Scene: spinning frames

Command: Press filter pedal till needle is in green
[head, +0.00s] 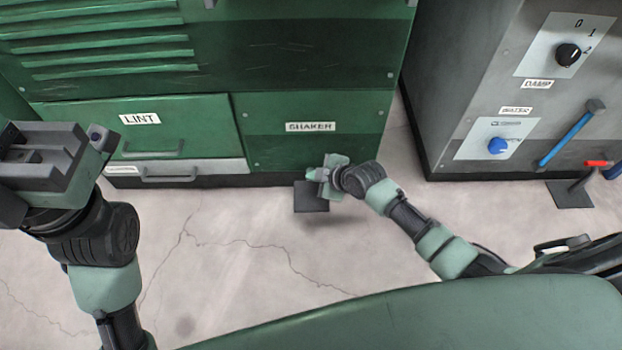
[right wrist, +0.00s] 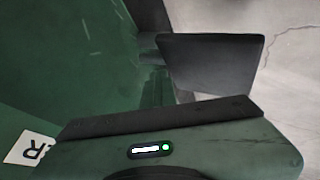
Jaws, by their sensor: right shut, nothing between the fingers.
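A dark square pedal plate (head: 311,197) sits low at the foot of the green machine, under the SHAKER label (head: 310,127). It also shows in the right wrist view (right wrist: 212,62), beyond my gripper housing. My right gripper (head: 322,175) is shut and empty, at the pedal's upper right edge in the picture. I cannot tell whether it touches the plate. My left gripper (head: 45,150) is raised at the left, away from the pedal, and its jaw state is unclear. No gauge, needle or filter label is in view.
The green machine has a LINT drawer (head: 140,119) with a handle. A grey cabinet (head: 470,75) at the right carries a black knob (head: 567,54), a blue knob (head: 497,145) and a blue lever (head: 565,138). Another dark pedal (head: 570,194) is below it. The cracked floor (head: 230,260) is clear.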

